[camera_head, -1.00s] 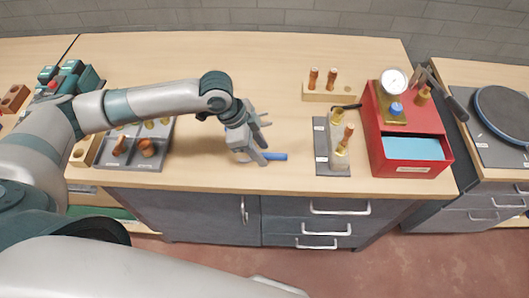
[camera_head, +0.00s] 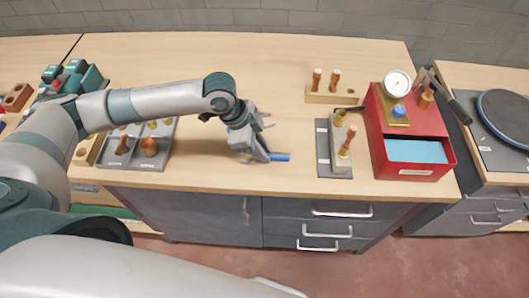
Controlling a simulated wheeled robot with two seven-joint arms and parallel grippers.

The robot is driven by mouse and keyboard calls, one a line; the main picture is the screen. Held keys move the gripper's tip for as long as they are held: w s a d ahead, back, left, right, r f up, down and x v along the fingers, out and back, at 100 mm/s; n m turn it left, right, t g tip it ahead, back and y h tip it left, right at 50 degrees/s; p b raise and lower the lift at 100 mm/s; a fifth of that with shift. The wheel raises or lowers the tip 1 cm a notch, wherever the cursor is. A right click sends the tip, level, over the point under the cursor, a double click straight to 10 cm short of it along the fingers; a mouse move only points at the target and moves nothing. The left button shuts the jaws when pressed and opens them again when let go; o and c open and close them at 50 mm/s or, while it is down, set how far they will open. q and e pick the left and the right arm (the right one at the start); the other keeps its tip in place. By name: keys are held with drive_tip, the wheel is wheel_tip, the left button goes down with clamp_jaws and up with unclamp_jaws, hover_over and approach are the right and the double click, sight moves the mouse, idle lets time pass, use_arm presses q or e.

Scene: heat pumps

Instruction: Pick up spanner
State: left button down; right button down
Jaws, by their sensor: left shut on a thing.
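My left gripper (camera_head: 262,141) is at the middle of the wooden workbench, near its front edge, with its fingers pointing right. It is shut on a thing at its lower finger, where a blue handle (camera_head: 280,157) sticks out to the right. This blue-handled thing looks like the spanner, lying low at the bench top. The rest of it is hidden by the gripper, so I cannot tell its full shape or whether it is clear of the surface. My right gripper is not in view.
A grey plate with a fixture (camera_head: 323,160) stands to the right, then a red box (camera_head: 405,175) with a gauge (camera_head: 397,84). A wooden block (camera_head: 325,96) with copper fittings is behind. A grey compartment tray (camera_head: 135,163) lies left under my arm. The bench's back middle is clear.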

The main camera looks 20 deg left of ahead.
use_arm(q)
wheel_tip(320, 180, up, 10)
drive_tip(key=b, duration=0.2)
idle(0.3)
drive_tip(key=shift+w, duration=0.1)
idle(0.3)
drive_tip(key=w+a+r+n+t+y+b, duration=0.2)
drive_tip(key=w+a+r+n+t+y, duration=0.1)
drive_tip(key=n, duration=1.1)
drive_tip(key=shift+w+a+r+n+y, duration=0.4)
drive_tip(key=shift+w+a+r+y, duration=0.15)
drive_tip(key=shift+w, duration=0.65)
